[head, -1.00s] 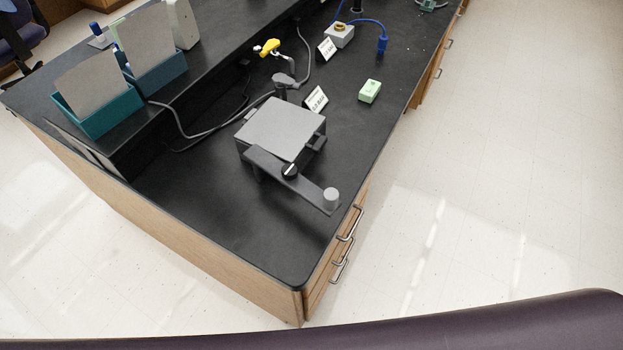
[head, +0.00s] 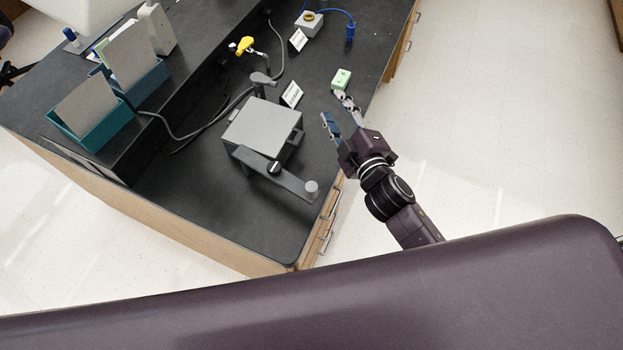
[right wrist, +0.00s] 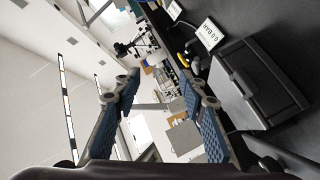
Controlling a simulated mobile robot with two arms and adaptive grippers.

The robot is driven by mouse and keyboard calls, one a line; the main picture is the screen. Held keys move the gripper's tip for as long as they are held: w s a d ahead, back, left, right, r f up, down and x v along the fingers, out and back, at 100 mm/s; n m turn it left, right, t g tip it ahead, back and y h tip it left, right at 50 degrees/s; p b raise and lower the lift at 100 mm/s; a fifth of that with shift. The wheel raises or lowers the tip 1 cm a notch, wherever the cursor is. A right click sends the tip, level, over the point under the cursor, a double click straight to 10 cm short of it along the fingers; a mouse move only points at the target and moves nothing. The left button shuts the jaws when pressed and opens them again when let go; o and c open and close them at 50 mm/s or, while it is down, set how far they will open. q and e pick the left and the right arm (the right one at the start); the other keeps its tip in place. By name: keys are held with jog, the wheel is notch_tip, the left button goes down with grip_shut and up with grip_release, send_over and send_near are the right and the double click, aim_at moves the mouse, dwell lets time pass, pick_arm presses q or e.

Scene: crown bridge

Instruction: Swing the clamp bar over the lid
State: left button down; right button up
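The box with a flat grey lid (head: 262,125) stands on the black bench, its lid lying flat and shut. The clamp bar (head: 287,181) is a dark flat bar along the box's front side, with a round light grey knob (head: 311,187) at its right end. The bar's right end sticks out past the box, beside the lid. A black knob with a white mark (head: 275,167) sits by the lid's front edge. My right gripper (head: 338,114) is open and empty, right of the box and apart from the bar. The box also shows in the right wrist view (right wrist: 262,82). My left gripper is out of view.
A small sign (head: 291,95) stands behind the box, near a grey lever-like fitting (head: 262,79) and cable. Teal file holders (head: 94,122) stand on the left shelf. The bench front is clear.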

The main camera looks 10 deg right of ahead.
jog(key=a+r+n+t+y, duration=0.1)
jog(key=a+r+n+y, duration=0.7)
jog(key=r, duration=0.4)
jog(key=s+a+r+n+g+y+p, duration=0.1)
jog(key=s+a+r+n+g+y, duration=0.35)
jog(key=n, duration=0.45)
jog(key=s+a+r+n+g+y+p, duration=0.1)
jog(key=s+a+n+g+y, duration=0.3)
jog(key=a+n, duration=0.4)
jog(key=n+g+h+p, duration=0.2)
jog(key=n+g+h, duration=0.7)
jog(key=n+h, duration=0.65)
send_over(312, 186)
jog(key=d, duration=0.3)
notch_tip(312, 186, down, 17)
jog(key=shift+y, duration=0.4)
jog(key=p+x, duration=0.2)
jog(key=x, duration=0.4)
jog(key=shift+a+r, duration=0.15)
jog(key=shift+a, duration=0.05)
jog(key=shift+x, duration=0.75)
